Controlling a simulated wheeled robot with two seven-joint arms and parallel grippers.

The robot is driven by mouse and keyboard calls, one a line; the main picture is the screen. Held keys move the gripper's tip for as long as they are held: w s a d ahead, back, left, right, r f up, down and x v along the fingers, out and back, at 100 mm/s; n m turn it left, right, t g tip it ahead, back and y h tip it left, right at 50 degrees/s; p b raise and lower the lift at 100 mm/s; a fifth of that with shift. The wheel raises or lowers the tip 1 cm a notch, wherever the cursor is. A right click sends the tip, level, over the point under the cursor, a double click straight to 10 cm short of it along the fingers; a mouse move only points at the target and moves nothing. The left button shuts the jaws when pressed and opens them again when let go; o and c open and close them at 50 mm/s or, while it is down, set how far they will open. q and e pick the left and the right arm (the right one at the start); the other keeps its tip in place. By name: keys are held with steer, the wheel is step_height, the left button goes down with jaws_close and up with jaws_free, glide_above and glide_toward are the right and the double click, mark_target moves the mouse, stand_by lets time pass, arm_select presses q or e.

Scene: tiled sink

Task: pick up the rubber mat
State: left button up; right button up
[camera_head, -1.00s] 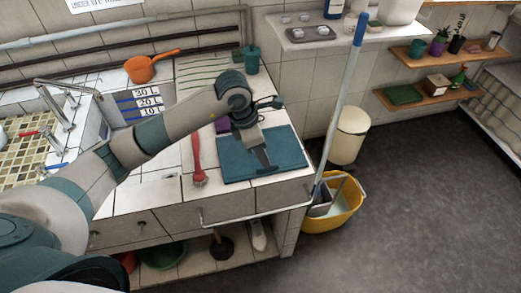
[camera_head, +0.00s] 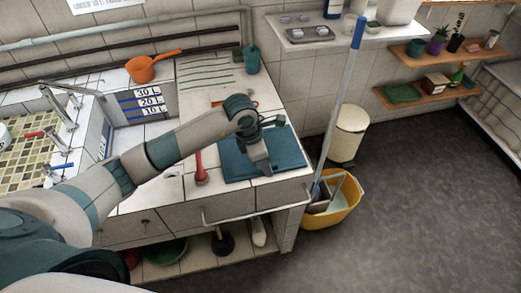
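The rubber mat appears to be the flat teal rectangle (camera_head: 287,149) on the white tiled counter near its front right corner. My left arm reaches in from the left across the counter. My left gripper (camera_head: 261,170) points down over the left-middle part of the mat, low and close to its surface. The gripper hides part of the mat. I cannot tell whether the fingers touch it or how far apart they are. The mat lies flat. My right gripper is not in view.
A blue-handled mop (camera_head: 346,105) leans in a yellow bucket (camera_head: 335,205) beside the counter's right end.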

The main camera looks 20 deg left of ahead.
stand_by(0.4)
arm_select(q)
jaws_close()
steer(key=shift+r, duration=0.15)
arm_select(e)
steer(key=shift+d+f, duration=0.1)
